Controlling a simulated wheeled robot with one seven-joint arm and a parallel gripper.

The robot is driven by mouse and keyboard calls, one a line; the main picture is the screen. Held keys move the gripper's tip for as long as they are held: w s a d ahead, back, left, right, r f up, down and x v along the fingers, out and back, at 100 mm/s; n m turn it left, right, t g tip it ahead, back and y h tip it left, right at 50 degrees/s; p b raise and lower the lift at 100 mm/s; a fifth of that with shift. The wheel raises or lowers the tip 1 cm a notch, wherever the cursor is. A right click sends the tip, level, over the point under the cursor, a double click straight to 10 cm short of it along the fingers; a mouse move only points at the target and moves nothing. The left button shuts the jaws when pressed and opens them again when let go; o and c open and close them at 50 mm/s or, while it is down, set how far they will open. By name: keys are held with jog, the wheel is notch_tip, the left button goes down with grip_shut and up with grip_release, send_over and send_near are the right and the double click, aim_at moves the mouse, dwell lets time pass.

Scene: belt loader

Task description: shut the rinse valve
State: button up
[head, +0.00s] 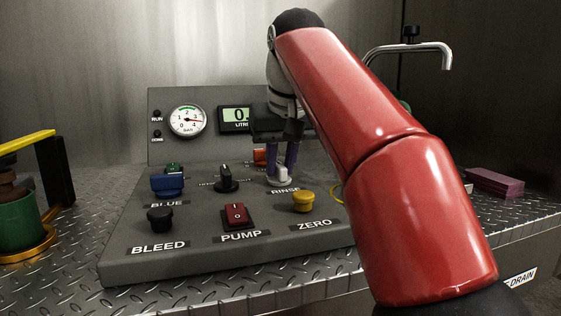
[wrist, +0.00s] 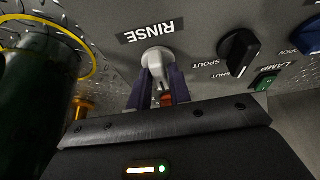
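The rinse valve is a small white knob (head: 281,178) on the grey sloped panel, by the RINSE label. It also shows in the wrist view (wrist: 157,58), with its lever pointing down the picture. My gripper (head: 282,163) is down at the knob, with its purple fingers on either side of the lever. In the wrist view the two fingers (wrist: 160,84) flank the lever closely. I cannot tell whether they press on it. Part of the knob is hidden behind the fingers.
Close by are a black selector knob (head: 226,178), a yellow ZERO button (head: 303,201), a red PUMP rocker (head: 236,214), a black BLEED knob (head: 160,219) and a blue valve (head: 167,184). A gauge (head: 187,120) and a display (head: 236,118) stand behind. A green container (wrist: 36,85) shows beside my gripper.

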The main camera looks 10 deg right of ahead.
grip_shut()
jog(key=shift+r+m+p, duration=0.1)
jog(key=shift+m+p, duration=0.25)
jog(key=shift+m, duration=0.05)
jog(key=shift+a+m+h+p, duration=0.15)
jog(key=shift+m+h+p, duration=0.35)
jog(key=shift+m+p, duration=0.4)
jog(key=m+h+p, duration=0.1)
jog(key=m, duration=0.2)
jog(key=shift+a+m+p, duration=0.1)
jog(key=shift+m+p, duration=0.2)
jog(key=shift+m, duration=0.1)
jog(key=m+h, duration=0.1)
jog(key=m, duration=0.1)
jog(key=m+g+h, duration=0.1)
jog(key=m, duration=0.1)
jog(key=shift+w+a+m, duration=0.1)
jog(key=shift+w+m, duration=0.05)
jog(key=shift+m, duration=0.15)
jog(key=m+g, duration=0.1)
jog(key=m, duration=0.1)
jog(key=m+g+h, duration=0.1)
jog(key=m, duration=0.2)
jog(key=shift+m, duration=0.4)
